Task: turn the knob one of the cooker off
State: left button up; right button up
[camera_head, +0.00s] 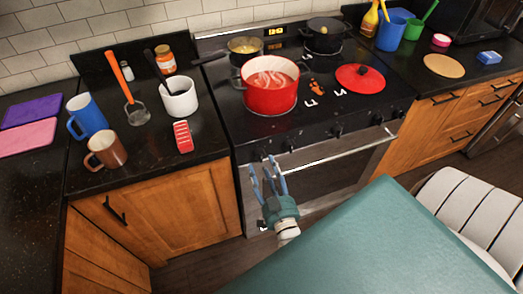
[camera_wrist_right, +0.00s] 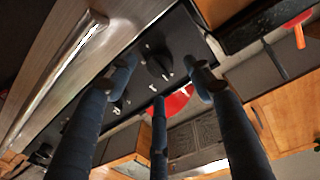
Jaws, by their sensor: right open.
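The black cooker (camera_head: 222,118) has several dark knobs along its front edge. The leftmost knob (camera_head: 262,154) is just beyond my right gripper's fingertips. My right gripper (camera_head: 268,172) has a teal body and blue fingers; it is open and empty in front of the cooker's left end. In the right wrist view, a dark knob (camera_wrist_right: 157,62) shows between the spread fingers (camera_wrist_right: 160,85), with a visible gap and no clear contact. Another knob (camera_wrist_right: 118,106) shows farther along the panel. Knob labels are too small to read. My left gripper is not in view.
A red pot (camera_head: 271,98), a small pan (camera_head: 245,46), a black pot (camera_head: 324,43) and a red lid (camera_head: 360,78) are on the cooktop. The oven handle (camera_head: 330,155) runs below the knobs. Mugs and utensils stand on the left counter.

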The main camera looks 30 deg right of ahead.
jog(key=v, duration=0.3)
dwell(0.5)
